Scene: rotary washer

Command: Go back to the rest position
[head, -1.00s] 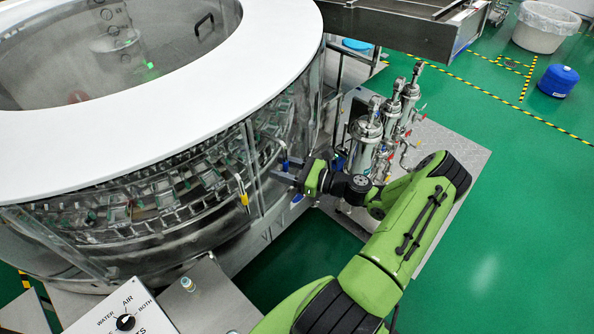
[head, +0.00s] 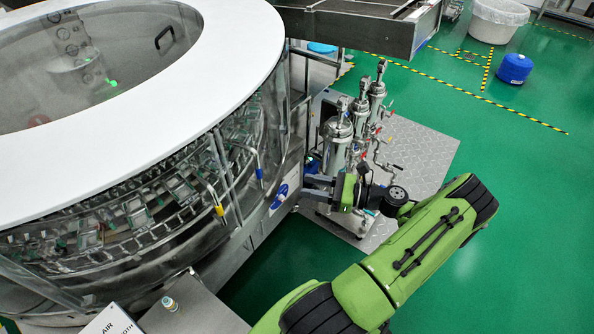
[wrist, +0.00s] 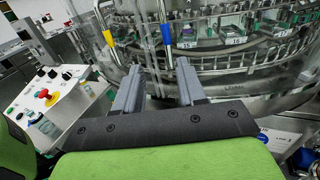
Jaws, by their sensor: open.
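My gripper (head: 318,190) is at the end of my green arm, close to the right side of the round washer (head: 150,130). In the wrist view, the two grey fingers of my gripper (wrist: 158,85) stand apart with nothing between them. The washer's clear side wall and its yellow-marked handle (wrist: 108,38) and blue-marked handle (wrist: 166,33) show beyond the fingers. In the head view the fingertips are small and partly hard to make out against the washer's base.
Metal filter canisters (head: 338,140) with valves stand just behind my gripper on a metal plate (head: 420,145). A control panel (wrist: 52,98) with a red button is left in the wrist view. A blue container (head: 515,69) stands far right. Green floor right of my arm is clear.

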